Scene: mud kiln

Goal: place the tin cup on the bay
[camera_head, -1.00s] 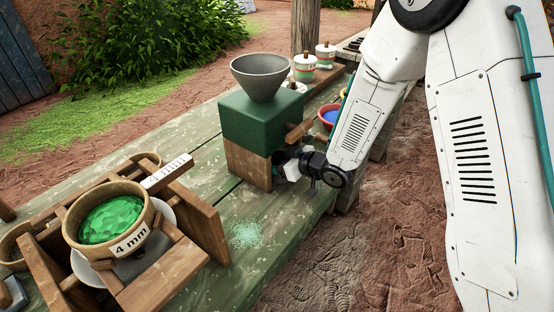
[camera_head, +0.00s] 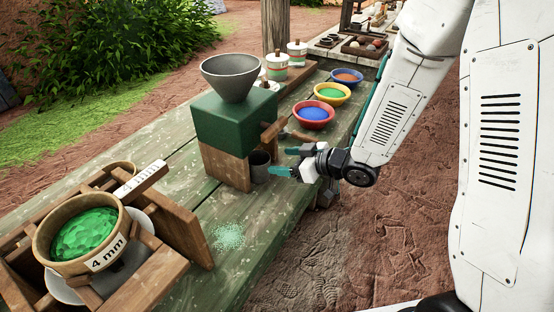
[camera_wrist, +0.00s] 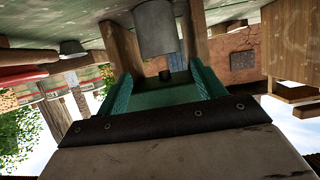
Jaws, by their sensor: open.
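The tin cup (camera_head: 260,166) is a small grey cup standing upright at the right-hand side of the mill's wooden base (camera_head: 226,167), below the green box. In the wrist view the cup (camera_wrist: 155,28) shows between two wooden posts, which seem to frame the bay; how deep it stands there I cannot tell. My gripper (camera_head: 279,161) is open and empty, its teal fingers pointing at the cup with a short gap. In the wrist view both fingers show, with the cup beyond their tips.
A grey funnel (camera_head: 230,76) tops the green mill box (camera_head: 236,123), with a wooden handle at its right. Bowls of blue (camera_head: 314,115), green (camera_head: 331,94) and orange powder (camera_head: 347,76) stand behind. A sieve of green grains (camera_head: 89,236) sits front left. Green powder (camera_head: 229,236) lies on the bench.

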